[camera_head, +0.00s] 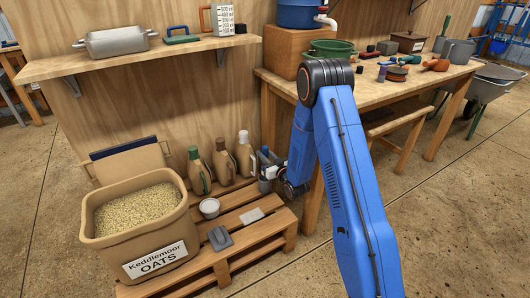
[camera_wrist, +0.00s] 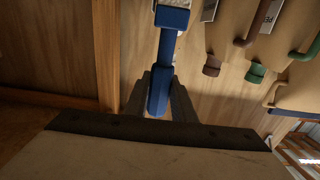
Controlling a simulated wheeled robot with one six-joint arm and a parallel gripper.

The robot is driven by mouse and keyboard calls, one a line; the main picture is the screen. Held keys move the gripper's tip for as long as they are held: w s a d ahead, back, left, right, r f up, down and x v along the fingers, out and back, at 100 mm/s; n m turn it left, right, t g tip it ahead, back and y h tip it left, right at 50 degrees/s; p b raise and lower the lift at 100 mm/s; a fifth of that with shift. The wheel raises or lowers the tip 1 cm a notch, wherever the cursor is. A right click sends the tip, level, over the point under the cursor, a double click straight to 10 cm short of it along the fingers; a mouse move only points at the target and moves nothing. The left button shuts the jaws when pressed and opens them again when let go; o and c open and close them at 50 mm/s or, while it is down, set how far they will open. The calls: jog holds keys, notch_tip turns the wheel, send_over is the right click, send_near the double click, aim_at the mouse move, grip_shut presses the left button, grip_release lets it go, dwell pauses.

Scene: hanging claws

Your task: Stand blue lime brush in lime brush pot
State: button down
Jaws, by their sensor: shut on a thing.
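The blue lime brush (camera_wrist: 160,85) shows in the wrist view as a blue handle with a wider blue block at the top edge; its far end is cut off. My gripper (camera_wrist: 159,104) is shut on the handle, one dark finger on each side. In the head view my gripper (camera_head: 270,162) is low between the pallet and the workbench, right of the jugs, partly hidden by my arm. I cannot identify the lime brush pot for certain.
Several brown jugs (camera_head: 222,162) stand at the back of the wooden pallet (camera_head: 262,228).

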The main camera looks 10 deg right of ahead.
jog(key=shift+f, duration=4.75)
jog(key=c, duration=1.2)
grip_release()
jog(key=shift+s, duration=0.1)
jog(key=shift+s+d+r, duration=0.35)
jog(key=shift+s+d, duration=0.05)
jog(key=shift+s, duration=0.85)
jog(key=shift+s+d+r, duration=0.3)
jog(key=shift+s+d, duration=0.1)
jog(key=shift+s, duration=0.8)
jog(key=shift+s+d+r, duration=0.35)
jog(key=shift+s+d, duration=0.05)
jog(key=shift+s, duration=0.85)
